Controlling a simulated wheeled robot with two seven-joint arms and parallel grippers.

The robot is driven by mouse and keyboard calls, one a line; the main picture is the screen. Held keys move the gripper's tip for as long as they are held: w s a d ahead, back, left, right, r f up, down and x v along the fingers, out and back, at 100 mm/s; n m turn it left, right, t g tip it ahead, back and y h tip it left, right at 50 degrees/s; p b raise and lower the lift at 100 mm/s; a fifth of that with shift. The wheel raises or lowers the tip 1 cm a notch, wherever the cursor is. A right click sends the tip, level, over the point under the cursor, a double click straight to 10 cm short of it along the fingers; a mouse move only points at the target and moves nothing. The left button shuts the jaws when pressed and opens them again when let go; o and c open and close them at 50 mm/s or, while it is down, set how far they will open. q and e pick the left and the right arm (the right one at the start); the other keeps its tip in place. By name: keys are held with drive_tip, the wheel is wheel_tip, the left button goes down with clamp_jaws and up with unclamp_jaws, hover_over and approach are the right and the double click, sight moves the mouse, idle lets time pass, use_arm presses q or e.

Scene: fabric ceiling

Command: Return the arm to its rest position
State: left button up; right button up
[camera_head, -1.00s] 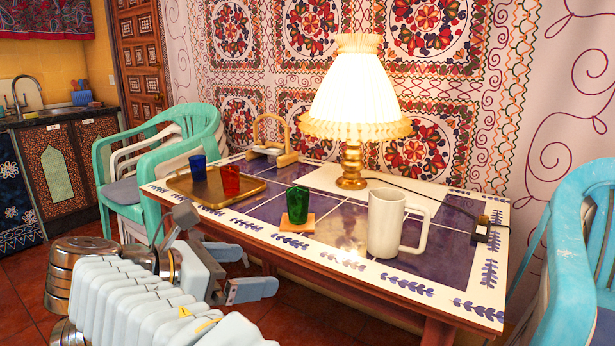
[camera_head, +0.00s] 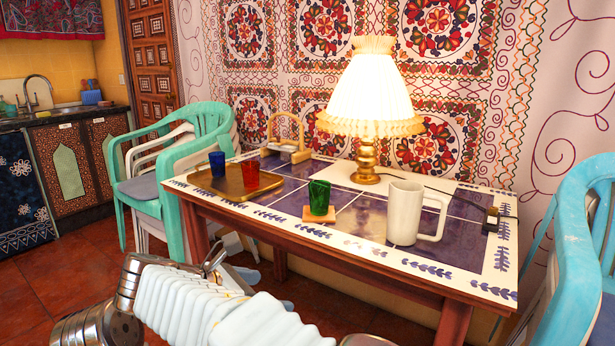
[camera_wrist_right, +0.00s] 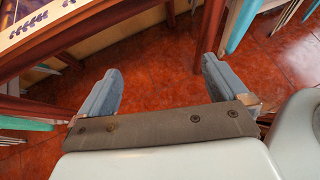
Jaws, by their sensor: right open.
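My right arm (camera_head: 205,303), with its white ribbed cover, comes in from the bottom of the head view. My right gripper (camera_head: 266,288) is low in front of the table, below its top, and largely hidden behind the arm. In the right wrist view, the right gripper (camera_wrist_right: 161,66) has its two grey fingers spread wide with only red floor tiles between them. It is empty and touches nothing that I can see. My left gripper does not show.
The table (camera_head: 345,240) carries a tray (camera_head: 225,190) with blue and red cups, a green cup (camera_head: 319,197) on a coaster, a white mug (camera_head: 405,213) and a lit lamp (camera_head: 370,95). Chairs stand left (camera_head: 170,160) and right (camera_head: 580,240). Floor (camera_head: 70,270) at left is clear.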

drive_tip(key=d+f+m+g+y, duration=0.2)
drive_tip(key=d+f, duration=0.1)
drive_tip(key=f, duration=0.7)
drive_tip(key=d+f+m+g+y, duration=0.2)
drive_tip(key=d+f, duration=0.2)
drive_tip(key=f, duration=0.7)
drive_tip(key=d+f+m+g+y, duration=0.2)
drive_tip(key=d+f+g, duration=0.1)
drive_tip(key=f, duration=0.7)
drive_tip(key=s+d+f+m+y, duration=0.3)
drive_tip(key=s+f+m, duration=0.4)
drive_tip(key=m, duration=0.3)
drive_tip(key=s+d+f+m+y, duration=0.4)
drive_tip(key=s+f+m, duration=0.4)
drive_tip(key=s+m, duration=0.2)
drive_tip(key=shift+s+d+f+m, duration=0.15)
drive_tip(key=shift+s+d+m, duration=0.15)
drive_tip(key=shift+d+m, duration=0.45)
